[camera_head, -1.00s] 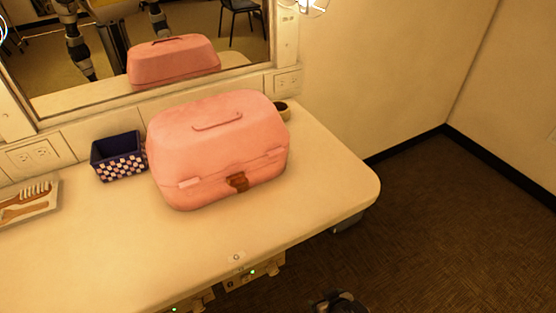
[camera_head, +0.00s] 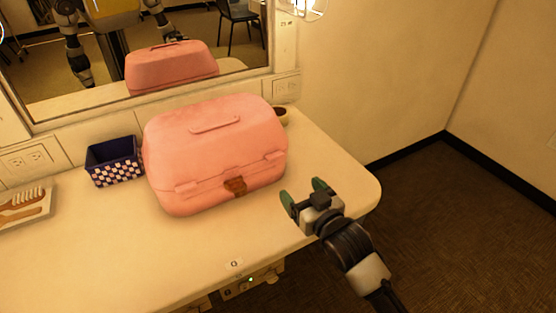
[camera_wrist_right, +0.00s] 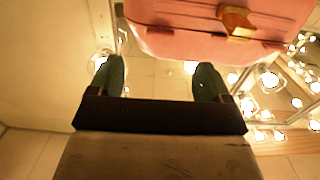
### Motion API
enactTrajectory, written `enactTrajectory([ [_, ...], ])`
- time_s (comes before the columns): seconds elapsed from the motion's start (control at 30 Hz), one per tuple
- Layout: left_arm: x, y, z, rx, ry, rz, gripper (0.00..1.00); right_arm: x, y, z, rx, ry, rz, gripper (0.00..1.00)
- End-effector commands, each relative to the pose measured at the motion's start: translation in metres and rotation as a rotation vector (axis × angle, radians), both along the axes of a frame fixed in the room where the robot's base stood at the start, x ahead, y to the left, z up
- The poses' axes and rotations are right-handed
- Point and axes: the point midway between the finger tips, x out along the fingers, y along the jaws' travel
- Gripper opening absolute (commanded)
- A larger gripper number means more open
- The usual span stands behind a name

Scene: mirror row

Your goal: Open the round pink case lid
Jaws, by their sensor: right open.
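The round pink case (camera_head: 215,150) stands on the vanity counter with its lid shut. A handle (camera_head: 216,123) lies on top of the lid, and a brown latch (camera_head: 235,187) sits at the front seam. My right gripper (camera_head: 304,190) is open and empty, just right of the case's front right corner and apart from it. In the right wrist view the pink case (camera_wrist_right: 215,28) and its latch (camera_wrist_right: 236,21) lie beyond the two green fingertips (camera_wrist_right: 158,72). My left gripper does not show directly in the head view.
A blue checkered basket (camera_head: 115,162) stands close to the case's left side. A tray (camera_head: 28,208) with a brush and comb lies farther left. A small round bowl (camera_head: 280,115) is behind the case at right. The mirror (camera_head: 110,65) stands behind. The counter's front is clear.

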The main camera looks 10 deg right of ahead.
Motion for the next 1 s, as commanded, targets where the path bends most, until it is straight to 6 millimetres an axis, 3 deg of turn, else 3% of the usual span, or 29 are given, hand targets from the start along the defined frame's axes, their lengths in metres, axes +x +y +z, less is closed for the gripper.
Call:
enactTrajectory([
  [0.27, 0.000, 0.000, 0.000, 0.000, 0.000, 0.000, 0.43, 0.026, 0.008, 0.010, 0.015, -0.050, 0.013, 0.79],
  [0.7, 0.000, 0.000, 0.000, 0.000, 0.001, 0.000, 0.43, 0.097, 0.031, 0.010, 0.014, -0.048, 0.012, 0.79],
  [1.0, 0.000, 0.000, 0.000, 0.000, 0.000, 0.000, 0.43, 0.109, 0.035, 0.009, 0.013, -0.047, 0.013, 0.79],
])
